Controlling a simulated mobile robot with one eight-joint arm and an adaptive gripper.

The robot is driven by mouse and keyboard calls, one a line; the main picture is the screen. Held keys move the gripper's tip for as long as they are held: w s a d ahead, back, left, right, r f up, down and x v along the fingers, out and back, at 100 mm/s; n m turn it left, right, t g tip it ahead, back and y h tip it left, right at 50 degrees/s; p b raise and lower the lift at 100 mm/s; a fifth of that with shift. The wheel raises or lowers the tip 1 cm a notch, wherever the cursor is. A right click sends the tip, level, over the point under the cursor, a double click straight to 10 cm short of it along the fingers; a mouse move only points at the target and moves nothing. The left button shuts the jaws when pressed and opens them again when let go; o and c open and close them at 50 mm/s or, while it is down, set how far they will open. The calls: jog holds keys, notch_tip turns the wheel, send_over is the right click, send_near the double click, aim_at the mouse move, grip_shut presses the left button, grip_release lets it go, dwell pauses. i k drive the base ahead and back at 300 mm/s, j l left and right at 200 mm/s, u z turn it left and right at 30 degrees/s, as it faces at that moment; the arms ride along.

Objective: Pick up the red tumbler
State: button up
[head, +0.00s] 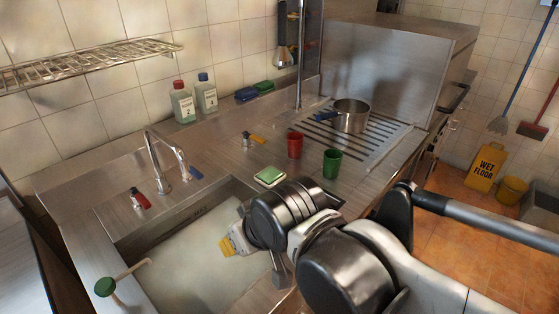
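The red tumbler (295,145) stands upright on the steel counter, just left of the ribbed drainboard. A green tumbler (332,163) stands close to its right and nearer to me. My arm reaches in from the lower right, and its wrist is over the right side of the sink, nearer to me than the red tumbler and clear of it. A grey part of my gripper (281,273) hangs below the wrist. The fingers are mostly hidden by the arm, so their opening does not show. I see nothing held. The red tumbler is in plain view.
A steel pot (350,116) sits on the drainboard behind the tumblers. A green-and-white sponge (270,177) lies by the sink edge. The faucet (158,165) rises left of it. Two bottles (183,103) stand by the wall. A vertical pipe (300,60) rises behind the red tumbler.

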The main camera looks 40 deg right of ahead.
aim_at(295, 146)
jog(key=l+z, duration=0.1)
jog(key=z, duration=0.3)
jog(key=l+z, duration=0.1)
jog(key=z, duration=0.35)
jog(key=i+l+z, duration=0.1)
jog(key=z, duration=0.75)
jog(key=i+l+z, duration=0.1)
jog(key=z, duration=0.3)
